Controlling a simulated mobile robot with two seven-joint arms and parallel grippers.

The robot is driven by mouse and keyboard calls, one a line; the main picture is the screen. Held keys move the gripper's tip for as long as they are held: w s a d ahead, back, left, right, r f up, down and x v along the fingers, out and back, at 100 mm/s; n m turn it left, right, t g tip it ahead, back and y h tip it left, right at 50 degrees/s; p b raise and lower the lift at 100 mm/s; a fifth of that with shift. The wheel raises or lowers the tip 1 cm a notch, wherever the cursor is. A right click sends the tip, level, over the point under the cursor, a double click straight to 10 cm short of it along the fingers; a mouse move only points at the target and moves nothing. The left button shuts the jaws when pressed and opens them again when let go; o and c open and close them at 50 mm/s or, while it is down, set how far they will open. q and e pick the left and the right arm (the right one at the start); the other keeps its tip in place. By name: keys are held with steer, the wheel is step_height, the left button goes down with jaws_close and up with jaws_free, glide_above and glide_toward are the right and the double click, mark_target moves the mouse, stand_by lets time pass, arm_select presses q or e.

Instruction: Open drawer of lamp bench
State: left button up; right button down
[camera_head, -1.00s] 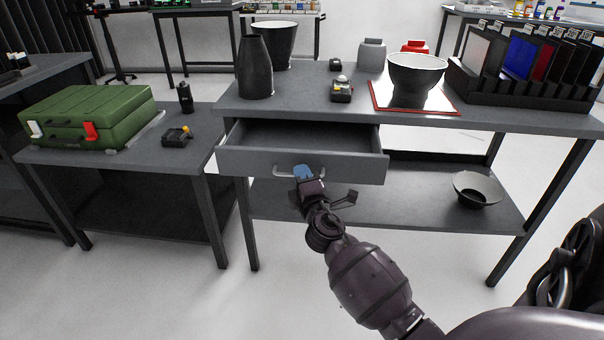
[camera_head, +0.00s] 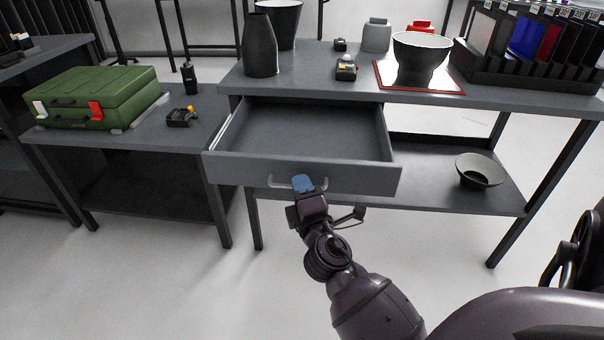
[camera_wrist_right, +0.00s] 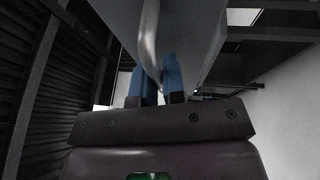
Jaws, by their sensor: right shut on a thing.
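The grey lamp bench (camera_head: 290,78) stands in the middle of the head view. Its drawer (camera_head: 230,171) is pulled well out, and its inside looks empty. The drawer's pale handle (camera_head: 272,181) is a curved bar on the front face. My right gripper (camera_head: 302,184), with blue fingertips, is shut on this handle at the drawer front. In the right wrist view the handle (camera_wrist_right: 150,40) runs down between the blue fingers of the gripper (camera_wrist_right: 158,82). My left gripper is not in view.
On the bench top are a dark vase (camera_head: 260,45), a small device (camera_head: 346,68), a bowl (camera_head: 420,55) on a red-edged board and a rack of panels (camera_head: 530,75). A green case (camera_head: 95,97) lies on the left table. A dark bowl (camera_head: 480,170) sits on the lower shelf.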

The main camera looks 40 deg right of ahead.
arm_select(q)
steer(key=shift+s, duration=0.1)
arm_select(e)
steer(key=c, duration=1.5)
jaws_free()
steer(key=shift+c, duration=0.2)
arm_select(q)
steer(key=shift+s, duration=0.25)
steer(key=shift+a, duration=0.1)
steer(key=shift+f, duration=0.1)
arm_select(e)
steer(key=shift+s, duration=0.1)
arm_select(q)
steer(key=b, duration=0.2)
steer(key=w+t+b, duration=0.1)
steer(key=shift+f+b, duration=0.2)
steer(key=shift+b, duration=0.15)
arm_select(e)
steer(key=v, duration=1)
steer(key=shift+s+a, duration=0.2)
steer(key=shift+s, duration=0.05)
